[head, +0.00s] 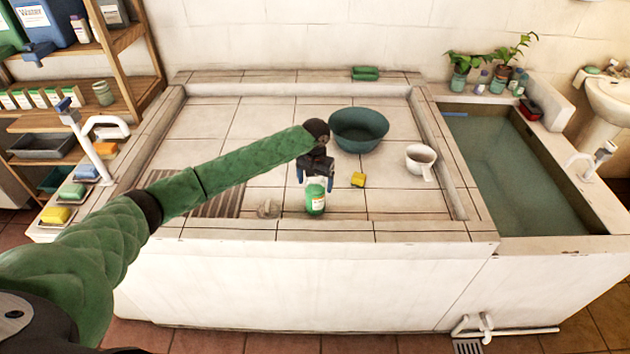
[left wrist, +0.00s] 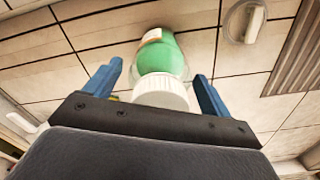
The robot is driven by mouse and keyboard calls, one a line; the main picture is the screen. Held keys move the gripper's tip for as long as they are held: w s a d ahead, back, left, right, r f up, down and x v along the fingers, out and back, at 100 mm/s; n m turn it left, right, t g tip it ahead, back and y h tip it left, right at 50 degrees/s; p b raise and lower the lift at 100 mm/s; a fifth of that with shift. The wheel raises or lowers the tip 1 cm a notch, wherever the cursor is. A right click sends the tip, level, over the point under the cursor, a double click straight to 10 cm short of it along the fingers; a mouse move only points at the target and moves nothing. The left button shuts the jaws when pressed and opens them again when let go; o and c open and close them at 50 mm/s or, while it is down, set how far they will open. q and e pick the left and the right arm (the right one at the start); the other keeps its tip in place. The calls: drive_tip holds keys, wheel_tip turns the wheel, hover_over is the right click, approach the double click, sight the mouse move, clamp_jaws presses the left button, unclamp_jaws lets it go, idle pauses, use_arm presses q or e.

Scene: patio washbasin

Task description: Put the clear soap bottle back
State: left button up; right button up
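The clear soap bottle (head: 315,200), with green liquid, a label and a white cap, stands on the tiled basin floor near its front edge. My left gripper (head: 316,179) is right above it, with its blue fingers on either side of the cap. In the left wrist view the bottle (left wrist: 157,58) lies between the two fingers of the gripper (left wrist: 158,88), with gaps on both sides. The gripper is open and does not appear to touch the bottle. My right gripper is in neither view.
A yellow sponge (head: 358,180) lies right of the bottle, and a small pale object (head: 268,208) lies left. A green bowl (head: 358,129) and white mug (head: 420,160) stand behind. A wooden shelf (head: 122,98) is at left, potted plants (head: 460,78) at right.

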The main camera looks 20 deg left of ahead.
use_arm(q)
drive_tip(key=shift+r, duration=0.1)
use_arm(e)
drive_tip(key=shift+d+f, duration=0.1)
use_arm(q)
drive_tip(key=shift+r, duration=0.2)
wheel_tip(320, 180, up, 10)
drive_tip(key=b, duration=0.4)
drive_tip(key=shift+r+b, duration=0.3)
drive_tip(key=shift+r, duration=0.55)
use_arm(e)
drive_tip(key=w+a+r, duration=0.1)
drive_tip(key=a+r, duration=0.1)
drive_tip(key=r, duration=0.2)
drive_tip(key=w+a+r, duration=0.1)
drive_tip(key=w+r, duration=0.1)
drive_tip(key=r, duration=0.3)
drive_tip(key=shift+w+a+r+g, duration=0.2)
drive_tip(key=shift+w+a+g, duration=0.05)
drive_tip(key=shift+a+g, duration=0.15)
